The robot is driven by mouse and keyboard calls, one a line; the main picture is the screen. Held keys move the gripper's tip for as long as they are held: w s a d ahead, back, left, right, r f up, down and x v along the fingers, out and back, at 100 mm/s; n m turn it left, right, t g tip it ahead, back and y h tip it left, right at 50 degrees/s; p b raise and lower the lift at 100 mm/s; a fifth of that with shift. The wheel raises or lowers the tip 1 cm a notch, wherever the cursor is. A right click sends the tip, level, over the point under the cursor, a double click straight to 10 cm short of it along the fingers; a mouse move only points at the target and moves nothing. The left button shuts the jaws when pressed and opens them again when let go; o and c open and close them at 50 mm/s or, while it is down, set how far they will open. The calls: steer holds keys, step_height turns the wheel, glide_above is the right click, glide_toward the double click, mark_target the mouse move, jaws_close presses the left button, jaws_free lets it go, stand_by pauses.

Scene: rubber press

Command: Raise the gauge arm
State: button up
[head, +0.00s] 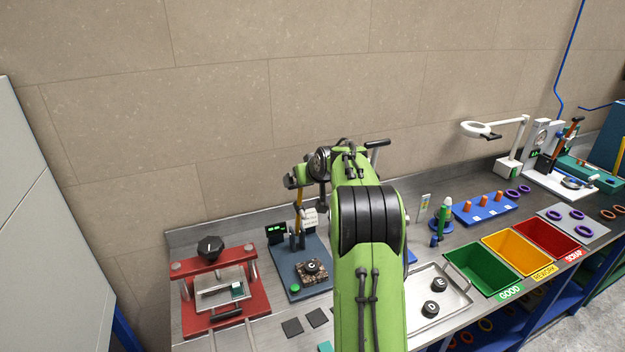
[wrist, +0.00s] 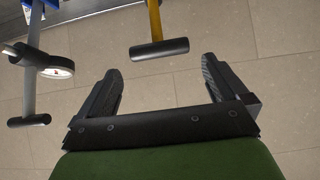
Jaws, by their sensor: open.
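The gauge station (head: 303,285) stands on the bench left of my arm, with a dark blue base, a green-lit display and a stone block under a black puck. In the wrist view a grey arm (wrist: 32,85) with a round white dial (wrist: 56,68) and a black end grip is at the left. A yellow bar (wrist: 155,22) with a black crosswise grip (wrist: 160,48) is ahead of my fingers. My gripper (wrist: 162,85) is open and empty, apart from both grips. In the head view my arm hides part of the station.
A red press (head: 215,300) stands to the left. A metal tray (head: 455,308) with black pucks is to the right, then green, yellow and red bins (head: 485,270). The stone wall (head: 225,130) rises behind the bench.

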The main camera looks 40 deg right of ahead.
steer(key=v, duration=0.8)
steer(key=shift+s+b, duration=0.15)
steer(key=shift+b, duration=0.3)
steer(key=shift+a, duration=0.1)
steer(key=s+a+r+n+g+y, duration=0.1)
steer(key=s+a, duration=0.5)
steer(key=a, duration=0.5)
steer(key=s+a+r+n+g+y, duration=0.1)
steer(key=s+a, duration=0.5)
steer(key=a, duration=0.5)
steer(key=s+a+f+g, duration=0.1)
steer(key=s+a+f, duration=0.2)
steer(key=s, duration=0.6)
steer(key=s+a+f+n+g, duration=0.1)
steer(key=s+a+f, duration=0.3)
steer(key=s, duration=0.6)
step_height(320, 180, down, 2)
steer(key=shift+s+a+y+b, duration=0.2)
steer(key=shift+a+y+b, duration=0.15)
steer(key=shift+y+b, duration=0.1)
